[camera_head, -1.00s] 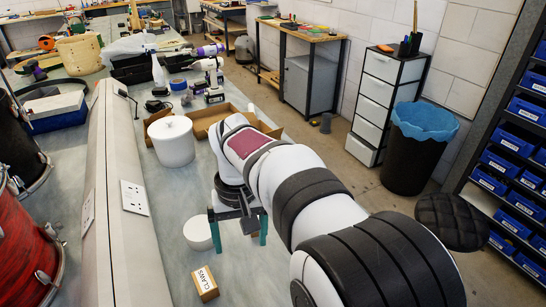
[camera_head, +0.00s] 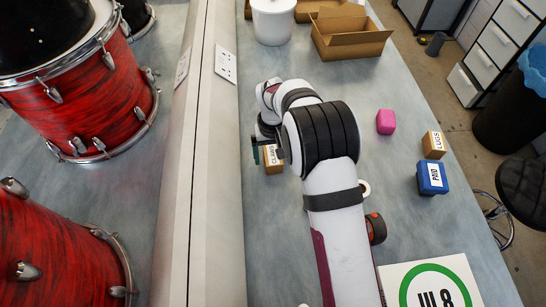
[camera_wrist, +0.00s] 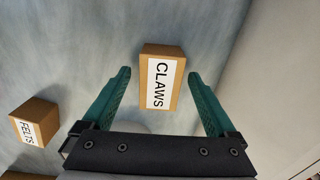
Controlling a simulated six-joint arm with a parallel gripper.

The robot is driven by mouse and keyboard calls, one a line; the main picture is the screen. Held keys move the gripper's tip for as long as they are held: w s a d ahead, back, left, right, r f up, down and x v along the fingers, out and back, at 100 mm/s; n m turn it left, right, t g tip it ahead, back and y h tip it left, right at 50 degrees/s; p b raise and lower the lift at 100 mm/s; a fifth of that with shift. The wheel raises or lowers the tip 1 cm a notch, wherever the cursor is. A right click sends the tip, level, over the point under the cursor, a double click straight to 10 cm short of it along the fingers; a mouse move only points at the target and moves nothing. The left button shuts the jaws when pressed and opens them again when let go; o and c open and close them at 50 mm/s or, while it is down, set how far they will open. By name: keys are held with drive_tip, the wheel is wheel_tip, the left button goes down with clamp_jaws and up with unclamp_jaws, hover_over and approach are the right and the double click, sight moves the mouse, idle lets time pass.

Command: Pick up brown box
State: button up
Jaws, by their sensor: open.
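A small brown box labelled CLAWS (camera_wrist: 160,78) lies between the two teal fingers of my gripper (camera_wrist: 158,74) in the wrist view, with bare gaps on both sides. My gripper is open and empty. In the head view the CLAWS box (camera_head: 273,168) sits on the bench beside the pale raised divider, partly covered by my arm. One teal finger shows at its left; the other is hidden. A second brown box, labelled FELTS (camera_wrist: 36,122), is at the left of the wrist view. A brown box labelled LUGS (camera_head: 433,145) stands further right.
A blue PAD box (camera_head: 432,177) and a pink block (camera_head: 386,122) are right of my arm. An open cardboard box (camera_head: 350,35) and a white tub (camera_head: 273,20) stand at the back. The pale divider (camera_head: 205,150) runs close left of my gripper; red drums (camera_head: 80,90) stand beyond it.

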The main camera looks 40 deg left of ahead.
drive_tip(key=shift+f, duration=0.15)
clamp_jaws()
idle(0.4)
